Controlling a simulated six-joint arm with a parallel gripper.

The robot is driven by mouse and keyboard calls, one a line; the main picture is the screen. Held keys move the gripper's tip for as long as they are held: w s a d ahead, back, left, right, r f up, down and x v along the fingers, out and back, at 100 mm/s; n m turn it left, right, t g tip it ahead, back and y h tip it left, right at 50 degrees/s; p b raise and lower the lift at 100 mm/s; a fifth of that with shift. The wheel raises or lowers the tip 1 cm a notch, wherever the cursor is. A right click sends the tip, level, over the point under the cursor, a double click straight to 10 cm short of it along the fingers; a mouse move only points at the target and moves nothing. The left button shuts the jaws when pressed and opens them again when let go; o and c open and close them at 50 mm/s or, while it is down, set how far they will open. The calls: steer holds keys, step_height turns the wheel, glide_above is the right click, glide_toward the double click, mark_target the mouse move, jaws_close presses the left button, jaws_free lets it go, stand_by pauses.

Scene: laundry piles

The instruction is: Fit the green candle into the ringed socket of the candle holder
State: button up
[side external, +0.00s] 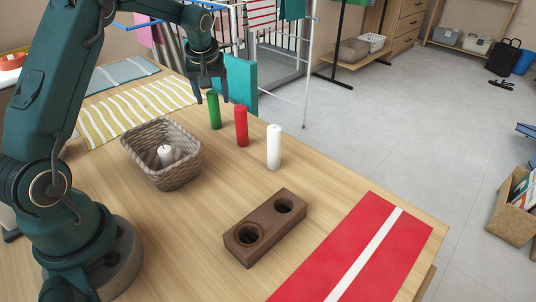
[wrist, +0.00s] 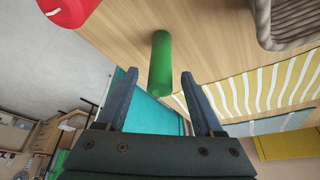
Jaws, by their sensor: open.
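The green candle (side external: 214,110) stands upright on the wooden table, at the far end of a row of candles. My gripper (side external: 211,98) is open and above the table beside the green candle. In the wrist view the green candle (wrist: 161,64) shows ahead of the gap between my two fingers (wrist: 158,80), and nothing is held. The brown candle holder (side external: 265,228) lies near the front of the table with two empty sockets. The nearer left socket (side external: 249,235) has a ring around it; the other (side external: 284,205) looks plain.
A red candle (side external: 241,126) and a white candle (side external: 273,147) stand in the same row. A red cloth (side external: 376,245) lies right of the holder. Table between row and holder is clear.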

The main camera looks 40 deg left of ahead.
mark_target(214, 105)
steer(key=shift+x, duration=2.2)
jaws_close()
